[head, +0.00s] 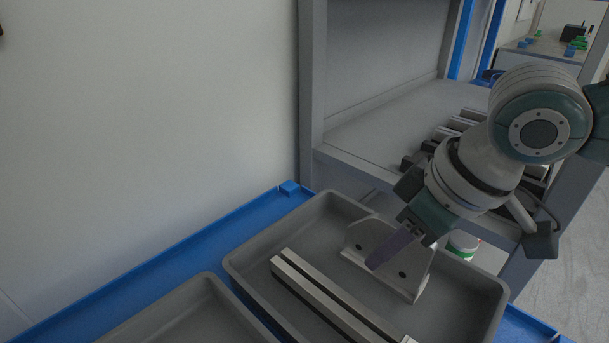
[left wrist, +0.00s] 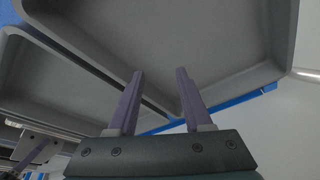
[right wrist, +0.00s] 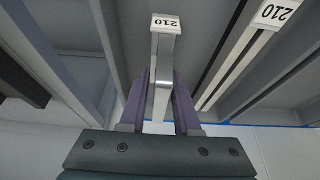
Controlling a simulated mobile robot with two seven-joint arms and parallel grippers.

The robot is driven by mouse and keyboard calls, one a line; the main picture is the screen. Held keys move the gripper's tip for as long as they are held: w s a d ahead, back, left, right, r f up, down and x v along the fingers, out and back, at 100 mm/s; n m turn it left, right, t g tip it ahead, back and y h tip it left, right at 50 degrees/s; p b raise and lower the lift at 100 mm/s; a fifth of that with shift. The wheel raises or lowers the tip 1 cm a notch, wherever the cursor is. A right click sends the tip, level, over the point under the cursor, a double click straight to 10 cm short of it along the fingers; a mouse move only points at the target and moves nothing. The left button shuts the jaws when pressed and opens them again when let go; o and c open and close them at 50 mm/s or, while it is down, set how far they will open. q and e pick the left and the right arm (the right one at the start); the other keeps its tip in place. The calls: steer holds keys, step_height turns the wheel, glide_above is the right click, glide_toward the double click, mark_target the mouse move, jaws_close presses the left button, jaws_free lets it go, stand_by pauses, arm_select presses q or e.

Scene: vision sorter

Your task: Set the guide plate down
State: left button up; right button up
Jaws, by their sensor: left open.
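The guide plate (head: 368,236) is a light grey upright plate with dark holes and a foot flange. It stands upright in the right-hand grey tray (head: 490,296), beside a long rail (head: 318,293). My right gripper (head: 392,248) comes down over it, one finger in front of its face. In the right wrist view the plate (right wrist: 162,78) is edge-on between the two purple fingers (right wrist: 161,105), which close on it; a "210" label shows at its end. Whether its foot bears fully on the tray floor I cannot tell. My left gripper (left wrist: 158,100) is open and empty above grey trays, outside the head view.
A second grey tray (head: 190,312) lies to the left on the blue-edged table (head: 150,268). A grey shelf (head: 385,125) with several dark bars stands behind. A white and green round container (head: 462,244) is behind the tray. A wall closes the left side.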

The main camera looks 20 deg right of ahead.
steer(key=shift+o, duration=0.9)
steer(key=shift+r, duration=0.25)
arm_select(q)
step_height(320, 180, up, 3)
steer(key=p, duration=0.3)
arm_select(e)
steer(key=v, duration=1.1)
steer(key=shift+s+r, duration=0.1)
steer(key=shift+r, duration=0.15)
steer(key=shift+t+y, duration=0.3)
steer(key=shift+y, duration=0.1)
steer(key=s+a+f, duration=0.1)
steer(key=a, duration=0.1)
steer(key=s+a+f, duration=0.2)
steer(key=a, duration=0.1)
steer(key=s+a+f, duration=0.1)
steer(key=s+a, duration=0.1)
steer(key=a, duration=0.1)
steer(key=shift+s+a+f, duration=0.15)
steer(key=shift+s+f, duration=0.05)
steer(key=shift+f, duration=0.15)
steer(key=s+d+m, duration=0.1)
steer(key=s, duration=0.1)
steer(key=s+d+f+h, duration=0.1)
steer(key=s, duration=0.1)
steer(key=s+f+m+g+h, duration=0.1)
steer(key=s, duration=0.1)
steer(key=shift+s+d+f+m, duration=0.25)
steer(key=shift+s+d+m, duration=0.05)
steer(key=shift+s+d, duration=0.1)
